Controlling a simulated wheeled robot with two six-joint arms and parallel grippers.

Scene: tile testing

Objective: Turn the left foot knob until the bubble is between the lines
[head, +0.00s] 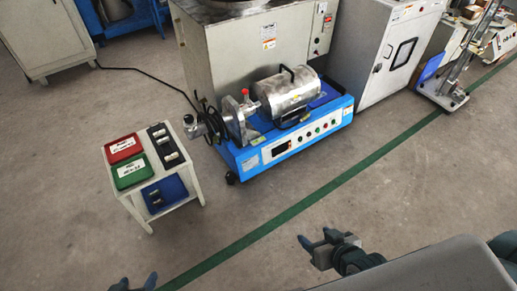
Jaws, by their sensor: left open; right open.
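The blue machine (253,158) stands on the floor in the middle of the head view, with a metal drum (286,95) on top. A dark foot (231,178) shows under its front left corner; I cannot tell whether this is the left foot knob. No bubble or level lines can be made out at this distance. My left gripper (138,281) is at the bottom edge, mostly cut off, open and well apart from the machine. My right gripper (316,237) is open and empty over the floor in front of the machine, below and right of the dark foot.
A small white table (135,205) with a red tray (123,148), a green tray (133,171) and a blue tray (165,193) stands left of the machine. Grey cabinets stand behind. A green floor line (290,211) crosses clear floor in front.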

